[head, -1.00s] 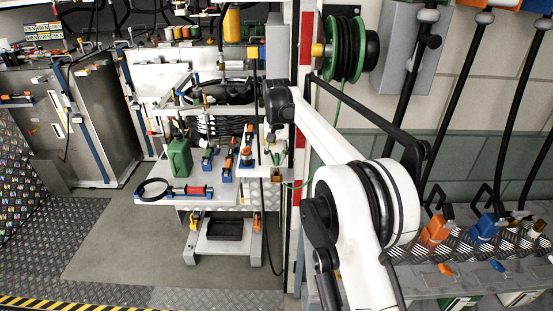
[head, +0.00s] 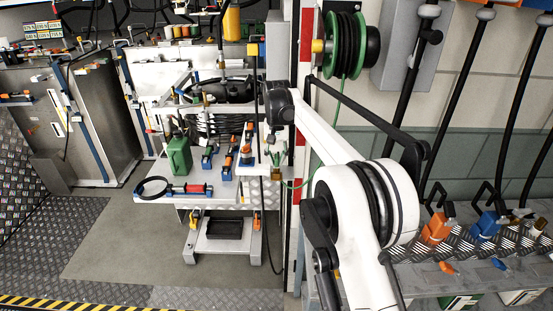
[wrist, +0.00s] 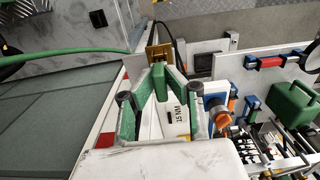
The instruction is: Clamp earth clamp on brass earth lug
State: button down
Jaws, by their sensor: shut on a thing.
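The clamp's green front end points at the brass earth lug (wrist: 153,50), a flat brass piece at the top of the picture. The clamp end overlaps the lug's near edge in this view. I cannot tell whether its jaws grip the lug or only stand over it. In the head view the clamp (head: 276,153) is small, below my wrist and just above the brass lug (head: 276,172), beside the red-and-white post.
A green cable (wrist: 70,54) runs in from the left, and hangs from the green reel (head: 345,45). A bench with a green can (head: 179,157) and several blue and orange clamps lies left of my gripper. The red-and-white post (head: 301,120) stands close on the right.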

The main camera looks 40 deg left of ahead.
aim_at(276, 157)
jog(key=shift+f+b, duration=0.55)
jog(key=shift+f, duration=0.4)
jog(key=c, duration=1.7)
grip_release()
jog(key=shift+o, duration=0.2)
jog(key=shift+r, duration=0.15)
notch_tip(276, 157, up, 12)
jog(key=shift+f, duration=0.1)
